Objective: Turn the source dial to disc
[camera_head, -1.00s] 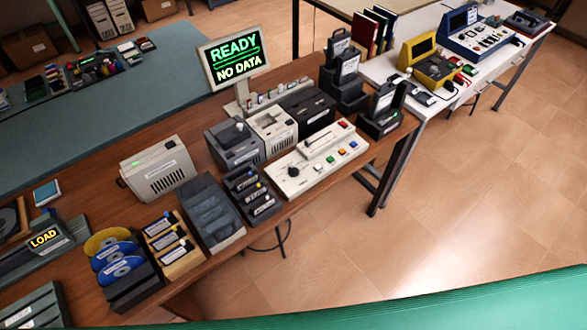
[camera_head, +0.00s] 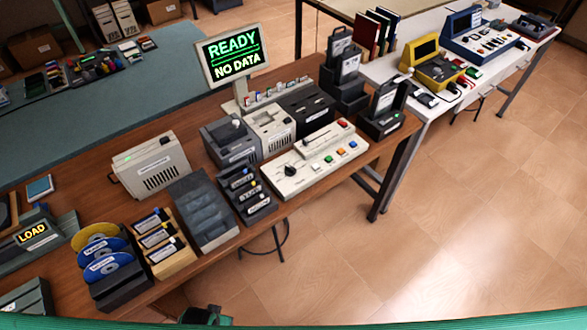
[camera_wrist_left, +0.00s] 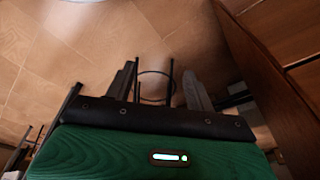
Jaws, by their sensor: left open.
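A black dial (camera_head: 290,170) sits at the left end of a cream control panel (camera_head: 318,172) with coloured buttons and a slider, on the wooden bench. The lettering around the dial is too small to read. A monitor (camera_head: 234,56) behind it reads READY and NO DATA. Part of my left arm shows at the bottom edge of the head view, well in front of the bench and away from the dial. In the left wrist view my left gripper (camera_wrist_left: 160,88) is open and empty, its two fingers apart over the floor. My right gripper is not in view.
A rack of discs (camera_head: 105,262), a cartridge holder (camera_head: 163,243), a grey tray (camera_head: 203,212) and a dark slotted rack (camera_head: 243,193) line the bench front left of the panel. A dark dock (camera_head: 382,118) stands to its right. Floor in front is clear.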

